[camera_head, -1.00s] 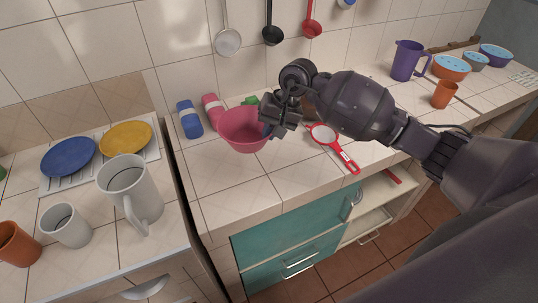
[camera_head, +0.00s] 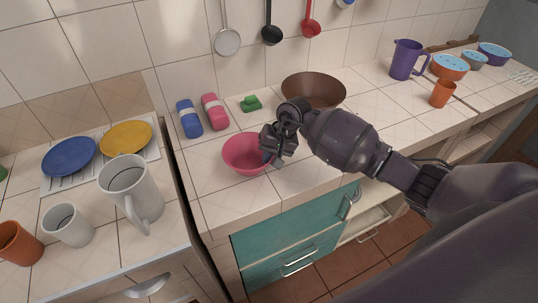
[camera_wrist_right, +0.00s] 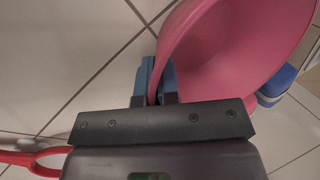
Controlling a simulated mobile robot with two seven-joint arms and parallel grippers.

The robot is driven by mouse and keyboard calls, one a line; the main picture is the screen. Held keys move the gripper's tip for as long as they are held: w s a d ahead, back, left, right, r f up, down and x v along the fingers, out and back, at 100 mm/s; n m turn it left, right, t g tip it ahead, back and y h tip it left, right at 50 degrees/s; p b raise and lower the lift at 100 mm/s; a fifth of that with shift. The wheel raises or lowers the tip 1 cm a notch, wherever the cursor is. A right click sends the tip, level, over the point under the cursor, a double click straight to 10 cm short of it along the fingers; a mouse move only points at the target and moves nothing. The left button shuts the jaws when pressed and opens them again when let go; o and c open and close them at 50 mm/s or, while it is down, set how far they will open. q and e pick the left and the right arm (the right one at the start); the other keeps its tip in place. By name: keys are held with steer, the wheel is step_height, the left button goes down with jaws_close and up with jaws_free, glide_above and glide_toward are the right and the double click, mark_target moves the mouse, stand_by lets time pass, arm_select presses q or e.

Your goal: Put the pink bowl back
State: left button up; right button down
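The pink bowl (camera_head: 240,158) is upright over the front part of the tiled counter, in front of the blue and pink bottles. My right gripper (camera_head: 270,157) is at the right side of its rim. In the right wrist view the bowl's wall (camera_wrist_right: 215,70) passes between the two blue-tipped fingers of the gripper (camera_wrist_right: 157,82), which are closed on it. I cannot tell whether the bowl's base touches the counter. My left gripper is in neither view.
A blue bottle (camera_head: 189,119), a pink bottle (camera_head: 215,112) and a green item (camera_head: 251,104) stand behind the bowl. A brown bowl (camera_head: 314,90) is behind my right arm. A red handle loop (camera_wrist_right: 35,158) shows in the wrist view. Counter left of the bowl is clear.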

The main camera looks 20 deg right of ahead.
steer(key=shift+f, duration=0.2)
steer(key=c, duration=1.4)
jaws_free()
steer(key=shift+o, duration=0.2)
steer(key=shift+r, duration=0.1)
steer(key=shift+r, duration=0.15)
steer(key=shift+d+r, duration=0.2)
steer(key=shift+r, duration=0.1)
steer(key=b+v, duration=0.1)
steer(key=v, duration=1)
steer(key=shift+b, duration=0.3)
steer(key=shift+r, duration=0.1)
